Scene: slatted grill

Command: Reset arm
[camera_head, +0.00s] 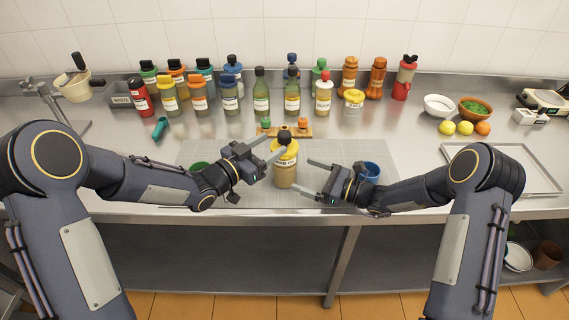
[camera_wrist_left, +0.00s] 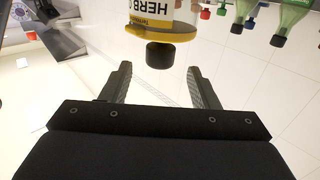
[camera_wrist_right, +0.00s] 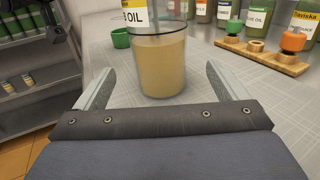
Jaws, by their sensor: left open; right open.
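My left gripper (camera_head: 272,147) is open beside the black cap of the herb oil bottle (camera_head: 285,174) in the head view. The bottle stands upright on the grey mat, with a yellow collar and tan contents. In the left wrist view its black cap (camera_wrist_left: 160,54) appears just beyond the open, empty fingertips. My right gripper (camera_head: 311,179) is lower, open and empty, to the right of the bottle. In the right wrist view the bottle's lower body (camera_wrist_right: 160,62) stands beyond and between the fingers, with no visible grip on it.
A green cup (camera_head: 199,170) and a blue cup (camera_head: 371,171) are partly hidden near my arms. A wooden holder (camera_head: 292,133) stands behind the bottle. Several bottles line the back. A tray (camera_head: 527,153), bowls and fruit are at right.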

